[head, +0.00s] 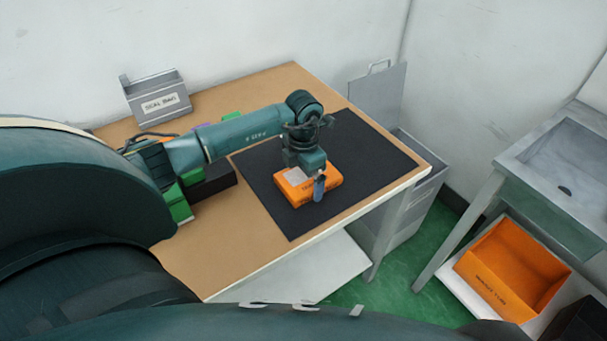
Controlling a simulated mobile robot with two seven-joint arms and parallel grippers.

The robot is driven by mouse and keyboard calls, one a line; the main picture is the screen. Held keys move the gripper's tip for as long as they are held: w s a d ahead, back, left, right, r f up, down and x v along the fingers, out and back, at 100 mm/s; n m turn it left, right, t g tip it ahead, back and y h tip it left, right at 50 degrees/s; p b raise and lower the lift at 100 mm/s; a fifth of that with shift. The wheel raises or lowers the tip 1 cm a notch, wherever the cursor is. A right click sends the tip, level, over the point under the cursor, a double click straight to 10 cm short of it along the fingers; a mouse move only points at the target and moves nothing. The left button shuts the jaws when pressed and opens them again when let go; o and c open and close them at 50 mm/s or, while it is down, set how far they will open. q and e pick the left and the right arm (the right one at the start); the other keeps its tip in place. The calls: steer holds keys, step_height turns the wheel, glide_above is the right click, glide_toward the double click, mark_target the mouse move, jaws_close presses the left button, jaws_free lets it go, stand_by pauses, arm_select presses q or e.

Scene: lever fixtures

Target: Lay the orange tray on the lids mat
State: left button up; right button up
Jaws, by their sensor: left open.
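The orange tray (330,178) is a small, shallow orange piece with a pale patch and dark lettering too small to read. My left gripper (314,186) points down at the tray from above, open. One finger shows against the tray's near side; the other is hidden or unclear. I cannot tell whether the fingers touch the tray. My right gripper is not in view.
Green blocks (178,205) and a dark box (215,179) stand left of the mat, partly behind my left arm. A grey labelled bin (158,97) stands at the back left. A larger orange crate (512,268) sits under the sink bench. The table's front left is clear.

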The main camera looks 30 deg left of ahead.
mark_target(304, 178)
arm_select(q)
step_height(304, 178, up, 11)
steer(key=b, duration=0.1)
steer(key=s+d+f+h, duration=0.1)
steer(key=s+d+h, duration=0.15)
steer(key=d, duration=0.45)
steer(key=s+d+f+g+h, duration=0.1)
steer(key=s+d+h, duration=0.1)
steer(key=d+h, duration=0.3)
steer(key=s+d+f+h, duration=0.2)
steer(key=d, duration=0.6)
steer(key=s+d+r+n+t+h, duration=0.2)
steer(key=d+r+n+t+h, duration=0.55)
steer(key=n+h, duration=0.3)
steer(key=a+f+n+t+y, duration=0.45)
steer(key=n+y, duration=0.25)
steer(key=n, duration=0.3)
steer(key=a+f+n+t+y, duration=0.3)
steer(key=f+n+t+y, duration=0.25)
steer(key=n, duration=0.55)
steer(key=s+a+f+n+g+y, duration=0.2)
steer(key=s+f+n+g, duration=0.3)
steer(key=s+f, duration=0.4)
steer(key=shift+s+a+f+n+y, duration=0.25)
steer(key=shift+f+n+y, duration=0.2)
steer(key=shift+y, duration=0.4)
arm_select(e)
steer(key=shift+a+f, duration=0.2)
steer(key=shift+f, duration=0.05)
